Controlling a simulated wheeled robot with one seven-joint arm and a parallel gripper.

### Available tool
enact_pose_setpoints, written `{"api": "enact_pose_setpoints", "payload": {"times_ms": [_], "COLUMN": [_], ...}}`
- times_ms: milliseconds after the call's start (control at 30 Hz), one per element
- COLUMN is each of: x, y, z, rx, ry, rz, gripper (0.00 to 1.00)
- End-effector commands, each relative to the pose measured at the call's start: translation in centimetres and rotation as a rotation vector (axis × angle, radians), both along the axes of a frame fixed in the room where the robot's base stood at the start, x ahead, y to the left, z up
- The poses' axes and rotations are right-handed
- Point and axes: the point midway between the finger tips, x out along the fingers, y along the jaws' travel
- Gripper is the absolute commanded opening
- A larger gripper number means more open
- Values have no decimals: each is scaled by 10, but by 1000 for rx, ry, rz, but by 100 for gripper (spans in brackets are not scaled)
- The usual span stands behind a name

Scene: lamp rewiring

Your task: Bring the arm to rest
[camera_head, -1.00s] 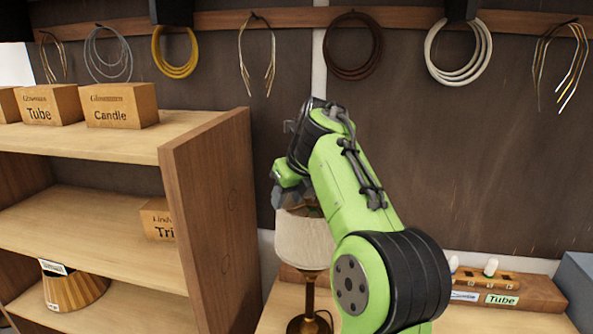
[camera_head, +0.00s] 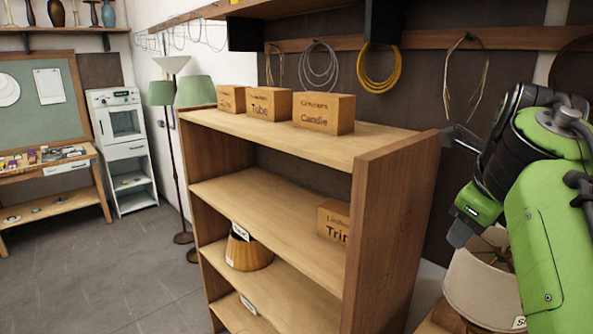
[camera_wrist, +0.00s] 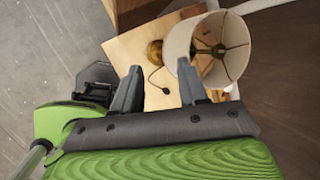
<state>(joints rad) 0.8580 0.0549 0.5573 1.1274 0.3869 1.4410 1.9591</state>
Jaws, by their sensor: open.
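My green and black arm stands at the right of the head view. My gripper (camera_head: 458,235) points down there, partly hidden by my own arm. In the wrist view my gripper (camera_wrist: 160,88) shows two dark fingers spread apart with nothing between them. A table lamp with a cream shade (camera_head: 480,298) is below and right of my gripper in the head view, partly behind my arm. In the wrist view the lamp's shade (camera_wrist: 222,50) is beyond the right finger, with its brass base (camera_wrist: 155,52) on a wooden surface. The gripper appears apart from the lamp.
A wooden shelf unit (camera_head: 395,225) stands left of my arm, with labelled boxes (camera_head: 323,113) on top and a striped shade (camera_head: 247,252) lower down. Wire coils (camera_head: 378,68) hang behind. Floor lamps (camera_head: 172,65) and a white cabinet (camera_head: 120,130) stand farther left. The grey floor (camera_head: 105,275) is clear.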

Motion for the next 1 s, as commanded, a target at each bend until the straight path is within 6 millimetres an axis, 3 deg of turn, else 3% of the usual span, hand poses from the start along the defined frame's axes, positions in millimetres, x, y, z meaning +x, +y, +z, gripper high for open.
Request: {"api": "enact_pose_setpoints", "payload": {"times_ms": [33,200,400,600,700,733,1000], "x": [-7,-45,-107,-162,-175,-177,-178], "y": [24,77,117,145,152,153,154], "z": [-21,-76,-157,-242,-263,-266,-266], "rx": [-115,-475,-817,-1087,-1159,-1172,-1180], "ry": [54,219,318,260,221,214,212], "rz": [170,784,1515,2138,2291,2313,2338], "gripper": [42,42,42,42,41,36,33]}}
